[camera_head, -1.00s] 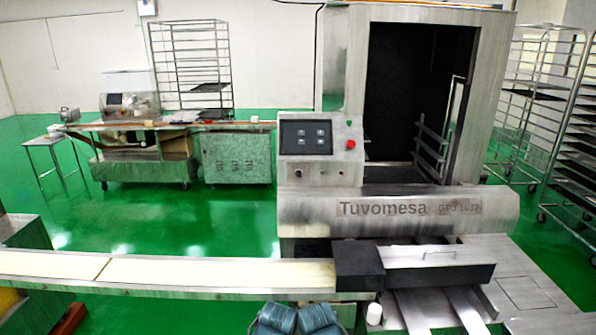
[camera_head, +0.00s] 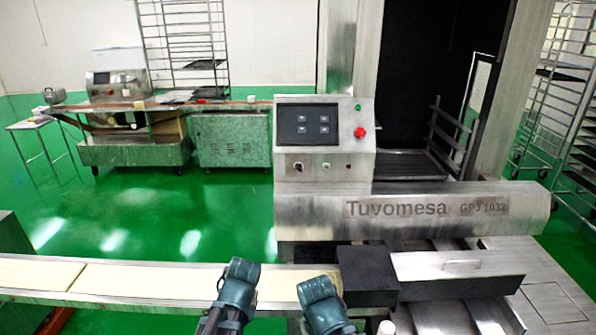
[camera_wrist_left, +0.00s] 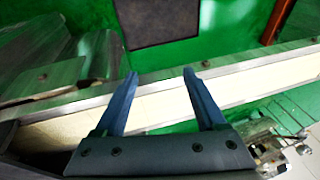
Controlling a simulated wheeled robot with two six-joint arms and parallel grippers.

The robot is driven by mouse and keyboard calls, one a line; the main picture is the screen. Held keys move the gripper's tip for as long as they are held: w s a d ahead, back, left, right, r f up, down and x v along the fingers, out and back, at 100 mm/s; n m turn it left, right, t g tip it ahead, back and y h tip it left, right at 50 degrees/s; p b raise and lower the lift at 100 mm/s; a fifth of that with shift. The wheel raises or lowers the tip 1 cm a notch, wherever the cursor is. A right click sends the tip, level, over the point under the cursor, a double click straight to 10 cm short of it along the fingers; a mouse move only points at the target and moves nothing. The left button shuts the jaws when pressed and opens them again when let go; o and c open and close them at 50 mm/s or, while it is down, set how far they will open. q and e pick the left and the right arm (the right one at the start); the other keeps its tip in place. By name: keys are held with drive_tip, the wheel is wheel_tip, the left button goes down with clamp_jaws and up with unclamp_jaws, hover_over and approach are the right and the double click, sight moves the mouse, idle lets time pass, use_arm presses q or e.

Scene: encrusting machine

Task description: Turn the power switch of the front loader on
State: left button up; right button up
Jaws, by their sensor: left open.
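The steel front loader marked Tuvomesa (camera_head: 395,208) stands right of centre in the head view. Its sloped control box carries a dark touchscreen (camera_head: 307,125), a green button (camera_head: 358,107) and a red button (camera_head: 360,132). Below the screen is a small dark knob switch (camera_head: 298,167); its on or off position is too small to tell. My left gripper (camera_wrist_left: 160,73) is open and empty in the left wrist view, above a cream conveyor belt. In the head view two blue-grey arm parts of mine show at the bottom, below the control box. My right gripper is not seen.
The conveyor (camera_head: 150,278) crosses the front and ends at a black box (camera_head: 367,274). A second machine line (camera_head: 130,118) and a rack (camera_head: 184,45) stand at the back left. Another rack (camera_head: 570,90) stands at the right. Green floor lies open between.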

use_arm(q)
drive_tip(key=w+a+r+t+y, duration=0.2)
drive_tip(key=w+a+r+t, duration=0.15)
drive_tip(key=w, duration=0.45)
drive_tip(key=m+t+h, duration=0.4)
drive_tip(key=m+t, duration=0.5)
drive_tip(key=t, duration=0.3)
approach(298, 170)
drive_tip(key=w, duration=0.9)
drive_tip(key=shift+a+r, duration=0.1)
drive_tip(key=shift+s, duration=0.1)
clamp_jaws()
